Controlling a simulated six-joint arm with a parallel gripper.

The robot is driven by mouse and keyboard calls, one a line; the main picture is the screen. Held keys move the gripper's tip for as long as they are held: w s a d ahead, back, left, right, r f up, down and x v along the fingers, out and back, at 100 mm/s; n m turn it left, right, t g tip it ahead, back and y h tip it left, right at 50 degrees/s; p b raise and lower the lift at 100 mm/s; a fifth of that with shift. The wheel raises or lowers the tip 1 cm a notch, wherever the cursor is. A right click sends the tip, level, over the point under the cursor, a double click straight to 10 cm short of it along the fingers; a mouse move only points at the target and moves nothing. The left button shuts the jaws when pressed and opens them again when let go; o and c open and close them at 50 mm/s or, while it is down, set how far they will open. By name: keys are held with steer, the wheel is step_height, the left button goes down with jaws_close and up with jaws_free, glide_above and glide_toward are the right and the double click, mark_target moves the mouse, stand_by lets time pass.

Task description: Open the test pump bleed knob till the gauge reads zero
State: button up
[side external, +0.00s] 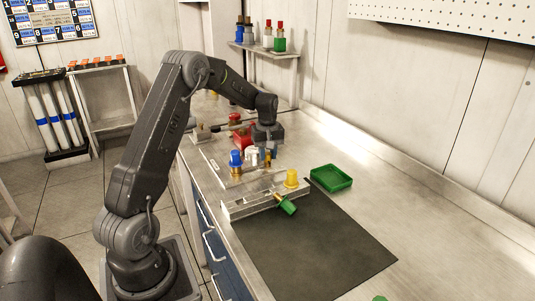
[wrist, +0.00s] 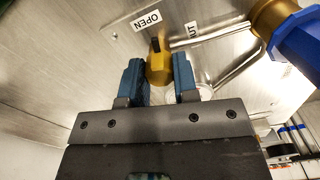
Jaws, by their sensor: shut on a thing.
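The bleed knob (wrist: 159,66) is a brass-coloured knob with a dark slot-like mark, seen between my fingers in the wrist view. My gripper (wrist: 160,80) is shut on it, one blue finger on each side. In the side view my gripper (side external: 267,151) points down over the bench behind the blue-capped fitting. A pale round edge (wrist: 206,91) shows behind the right finger; I cannot tell if it is the gauge. No gauge reading is legible.
A blue-capped fitting (side external: 236,158) and red pump part (side external: 243,138) stand close to my gripper. A green tray (side external: 346,185) sits right.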

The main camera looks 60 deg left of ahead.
mark_target(267, 153)
steer(key=shift+r+n, duration=0.1)
steer(key=shift+n, duration=0.9)
steer(key=o, duration=0.9)
step_height(267, 153, up, 14)
steer(key=shift+f, duration=0.1)
